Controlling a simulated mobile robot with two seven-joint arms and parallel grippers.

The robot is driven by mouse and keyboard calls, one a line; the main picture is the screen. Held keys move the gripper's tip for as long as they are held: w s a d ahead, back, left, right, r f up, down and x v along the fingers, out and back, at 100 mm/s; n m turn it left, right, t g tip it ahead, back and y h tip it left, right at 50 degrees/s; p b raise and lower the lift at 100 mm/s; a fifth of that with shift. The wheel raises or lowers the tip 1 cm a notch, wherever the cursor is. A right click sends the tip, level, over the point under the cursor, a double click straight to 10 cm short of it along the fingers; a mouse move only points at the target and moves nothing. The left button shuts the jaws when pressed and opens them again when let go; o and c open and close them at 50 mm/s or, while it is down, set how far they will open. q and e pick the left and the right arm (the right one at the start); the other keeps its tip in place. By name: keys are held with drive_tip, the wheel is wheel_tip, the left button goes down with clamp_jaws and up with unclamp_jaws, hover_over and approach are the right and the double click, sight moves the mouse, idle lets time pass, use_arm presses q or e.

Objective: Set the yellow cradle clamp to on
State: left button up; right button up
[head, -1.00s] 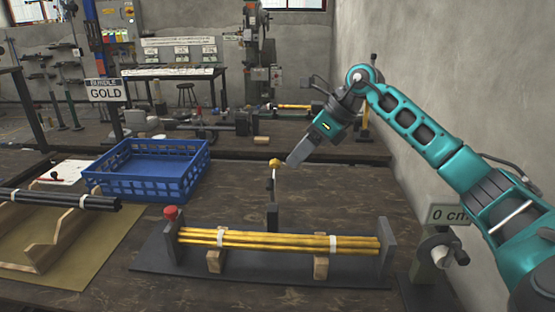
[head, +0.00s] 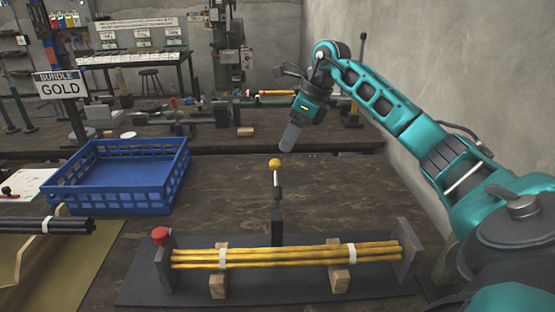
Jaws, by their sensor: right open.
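The yellow cradle holds a bundle of yellow rods (head: 290,256) on wooden blocks, between two grey end plates on a dark base. Two white bands go around the rods. Behind the rods stands a clamp lever (head: 277,188) with a yellow knob (head: 274,163) on top, upright on a dark post. A red knob (head: 160,235) sits at the left end plate. My right gripper (head: 289,138) points down, above and slightly right of the yellow knob, apart from it and holding nothing that I can see. My left gripper is not in view.
A blue crate (head: 122,203) stands at the left under a sign reading BUNDLE GOLD (head: 62,84). Dark rods (head: 60,226) lie at the left edge. A grey wall (head: 440,90) rises on the right. The bench right of the lever is clear.

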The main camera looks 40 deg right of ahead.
sight(279, 161)
drive_tip(key=x, duration=0.8)
drive_tip(key=shift+r, duration=0.1)
drive_tip(key=shift+d, duration=0.1)
clamp_jaws()
